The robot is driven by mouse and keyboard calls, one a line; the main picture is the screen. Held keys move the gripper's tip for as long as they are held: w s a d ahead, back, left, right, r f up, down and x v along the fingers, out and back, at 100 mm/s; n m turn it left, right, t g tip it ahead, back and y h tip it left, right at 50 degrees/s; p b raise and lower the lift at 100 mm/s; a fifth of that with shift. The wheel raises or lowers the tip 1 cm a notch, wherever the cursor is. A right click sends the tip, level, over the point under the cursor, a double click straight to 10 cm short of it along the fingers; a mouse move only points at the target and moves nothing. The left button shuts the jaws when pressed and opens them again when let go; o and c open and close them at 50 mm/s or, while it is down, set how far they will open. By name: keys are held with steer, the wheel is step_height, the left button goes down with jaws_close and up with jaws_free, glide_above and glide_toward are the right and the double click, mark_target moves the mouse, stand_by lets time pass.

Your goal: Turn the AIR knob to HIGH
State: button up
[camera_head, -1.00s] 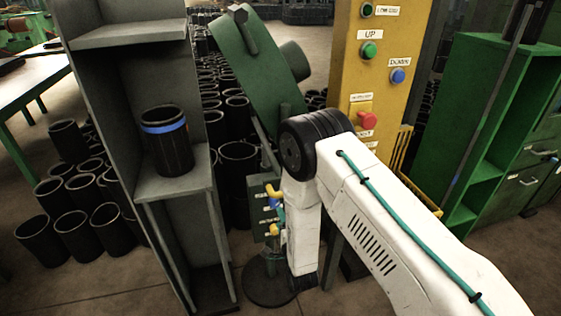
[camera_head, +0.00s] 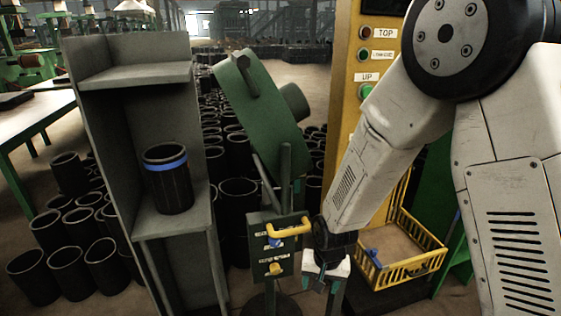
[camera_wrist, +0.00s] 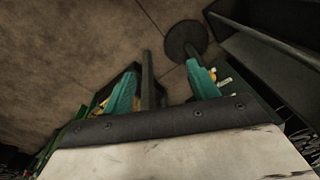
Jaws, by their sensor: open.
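A dark green control box (camera_head: 286,262) stands on a post in the middle of the head view. It carries a yellow lever-like handle (camera_head: 292,229), a blue knob (camera_head: 275,241) and a lower yellow knob (camera_head: 275,269). The labels are too small to read, so I cannot tell which one is AIR or where it points. My gripper (camera_head: 320,284) is just right of the box, pointing down, open and empty. In the wrist view its teal fingers (camera_wrist: 162,69) are apart, with a dark post (camera_wrist: 148,82) seen between them and yellow bits beside both.
A grey shelf stand (camera_head: 205,222) holding a blue-banded black sleeve (camera_head: 169,187) is left of the box. A green tilted machine part (camera_head: 258,98) rises behind it. A yellow basket (camera_head: 425,262) and yellow button column (camera_head: 352,70) are to the right. Several black sleeves stand behind.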

steer(key=s+d+r, duration=0.5)
steer(key=s+r, duration=0.2)
steer(key=r, duration=0.3)
steer(key=s+d+r+n, duration=0.1)
steer(key=s+d+r, duration=0.4)
steer(key=s+r, duration=0.3)
steer(key=s+d+r, duration=0.6)
steer(key=s+r, duration=0.2)
steer(key=r, duration=0.5)
steer(key=shift+s+n+h, duration=0.15)
steer(key=shift+n+h, duration=0.15)
steer(key=shift+n, duration=0.1)
